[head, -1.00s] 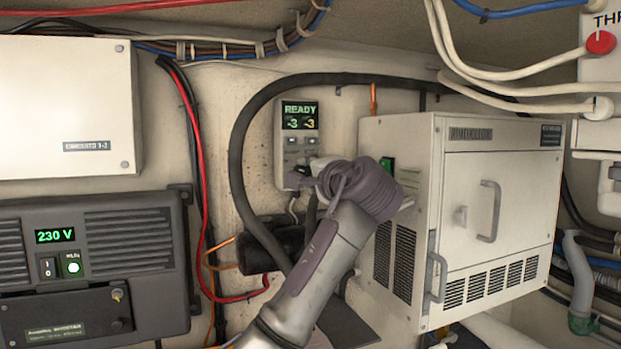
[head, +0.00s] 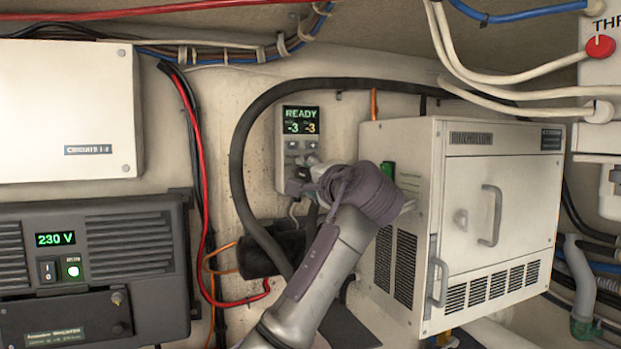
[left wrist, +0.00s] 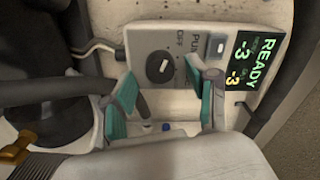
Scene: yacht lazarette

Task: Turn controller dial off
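The controller (head: 299,150) is a narrow grey panel on the back wall with a lit screen reading READY, -3 and -3. In the left wrist view, its round black dial (left wrist: 160,67) carries a white mark, and OFF is printed beside it. I cannot tell for certain which label the mark points to. My left gripper (head: 304,182) is in front of the controller's lower part and hides the dial in the head view. In the left wrist view, the left gripper (left wrist: 160,92) has its teal finger pads apart, one on each side below the dial, with nothing between them.
A white vented cabinet (head: 440,140) with handles stands close right of my left arm. A thick black hose (head: 237,170) loops around the controller. A dark unit showing 230 V (head: 110,225) and a white box (head: 70,110) are at left.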

